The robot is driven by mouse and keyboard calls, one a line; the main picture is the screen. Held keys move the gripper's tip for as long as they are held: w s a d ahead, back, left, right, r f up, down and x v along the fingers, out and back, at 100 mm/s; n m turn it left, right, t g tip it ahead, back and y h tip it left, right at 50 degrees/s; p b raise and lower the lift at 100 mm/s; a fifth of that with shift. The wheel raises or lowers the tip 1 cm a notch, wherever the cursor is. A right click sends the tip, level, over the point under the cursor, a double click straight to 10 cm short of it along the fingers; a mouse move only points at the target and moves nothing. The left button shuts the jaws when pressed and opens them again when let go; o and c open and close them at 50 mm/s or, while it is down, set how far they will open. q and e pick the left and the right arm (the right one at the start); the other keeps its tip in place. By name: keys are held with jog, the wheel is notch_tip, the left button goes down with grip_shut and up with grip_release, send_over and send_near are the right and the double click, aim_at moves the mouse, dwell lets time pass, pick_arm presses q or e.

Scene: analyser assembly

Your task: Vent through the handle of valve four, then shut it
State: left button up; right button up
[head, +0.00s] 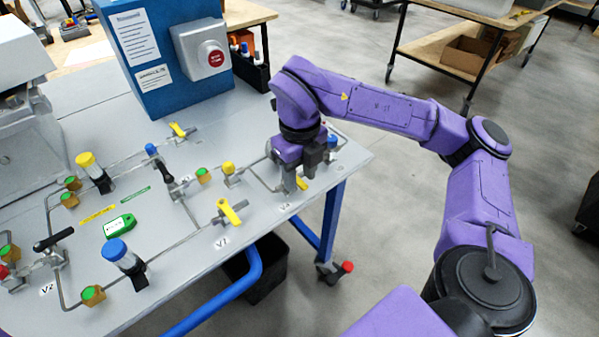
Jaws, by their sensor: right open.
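My right gripper (302,176) points down at the right end of the pipework, over a yellow handle (301,184) that is partly hidden by it. The gripper is open; whether its fingers touch the handle cannot be told. A small label (285,207) lies beside this valve, too small to read. Another yellow handle (230,211) sits on the valve labelled V1. A further yellow handle (178,130) is at the back, and a black handle (54,239) is by the label V2. My left gripper is not in view.
The grey table (190,262) carries pipes, a green meter (118,227), a blue-capped cylinder (121,255) and a yellow-capped one (90,165). A blue box (160,60) with a red button (215,58) stands behind. The floor right of the table is open.

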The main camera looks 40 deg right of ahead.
grip_shut()
jog(key=shift+d+r+n+p, duration=0.3)
jog(key=shift+n+p, duration=0.7)
jog(key=shift+p, duration=0.1)
jog(key=w+d+n+p, duration=0.1)
jog(key=n+p, duration=0.3)
jog(key=p, duration=0.2)
jog(key=w+d+n+p, duration=0.1)
jog(key=n+p, duration=0.3)
jog(key=p, duration=0.2)
jog(key=w+d+n+p, duration=0.1)
jog(key=n+p, duration=0.4)
jog(key=p, duration=0.1)
jog(key=shift+w, duration=0.2)
jog(key=shift+w+f+n+p, duration=0.1)
jog(key=shift+w+n+p, duration=0.15)
jog(key=shift+n+p, duration=0.5)
jog(key=shift+w+f+n+p, duration=0.1)
jog(key=shift+w+n+p, duration=0.15)
jog(key=shift+n+p, duration=0.45)
jog(key=shift+n, duration=0.25)
